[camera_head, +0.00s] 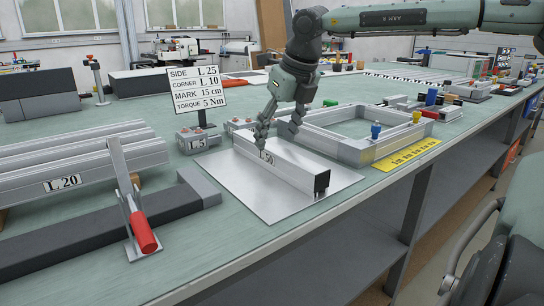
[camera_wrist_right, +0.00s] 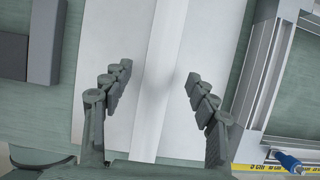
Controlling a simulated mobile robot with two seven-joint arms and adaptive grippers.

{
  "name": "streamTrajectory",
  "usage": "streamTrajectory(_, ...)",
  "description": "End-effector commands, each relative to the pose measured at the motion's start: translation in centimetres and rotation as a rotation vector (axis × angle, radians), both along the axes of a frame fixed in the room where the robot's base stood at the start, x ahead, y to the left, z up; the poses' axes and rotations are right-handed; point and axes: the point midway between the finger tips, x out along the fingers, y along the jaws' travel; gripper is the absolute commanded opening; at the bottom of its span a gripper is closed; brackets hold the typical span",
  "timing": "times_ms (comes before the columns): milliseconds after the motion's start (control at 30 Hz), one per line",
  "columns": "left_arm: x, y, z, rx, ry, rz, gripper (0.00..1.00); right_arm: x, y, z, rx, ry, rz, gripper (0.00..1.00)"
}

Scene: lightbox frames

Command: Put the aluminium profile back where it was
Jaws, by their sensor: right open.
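An aluminium profile labelled L 50 (camera_head: 295,170) with a black end cap lies on a bright metal sheet (camera_head: 236,186) on the green bench. My right gripper (camera_head: 277,132) is over the profile, nearer its far end, pointing down. In the right wrist view the open fingers (camera_wrist_right: 155,85) stand on either side of the pale profile (camera_wrist_right: 158,50), with a gap on both sides. Whether the fingertips reach below its top is hard to tell. My left gripper is not in view.
Profiles labelled L 20 (camera_head: 80,172) lie at the left, beside a red-handled clamp (camera_head: 143,232). A rectangular aluminium frame (camera_head: 352,150) and yellow ruler (camera_head: 406,155) are close on the right. Small grey L 5 blocks (camera_head: 197,140) and a sign (camera_head: 197,90) stand behind. The bench's front edge is near.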

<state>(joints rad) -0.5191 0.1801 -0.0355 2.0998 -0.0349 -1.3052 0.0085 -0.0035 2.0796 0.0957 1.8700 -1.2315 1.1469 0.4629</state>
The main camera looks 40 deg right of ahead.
Motion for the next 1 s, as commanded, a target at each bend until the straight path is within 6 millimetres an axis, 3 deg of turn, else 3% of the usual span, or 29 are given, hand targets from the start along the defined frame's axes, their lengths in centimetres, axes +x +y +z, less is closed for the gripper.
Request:
streamTrajectory(233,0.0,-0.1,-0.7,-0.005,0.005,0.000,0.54,0.8,-0.1,-3.4,0.000,0.004,0.000,0.59)
streamTrajectory(533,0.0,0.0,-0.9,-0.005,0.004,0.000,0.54,1.0,-0.1,-3.7,0.001,0.000,0.000,0.57)
streamTrajectory(1000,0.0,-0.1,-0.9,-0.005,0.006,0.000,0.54,1.0,-0.1,-3.7,0.001,0.001,0.000,0.00)
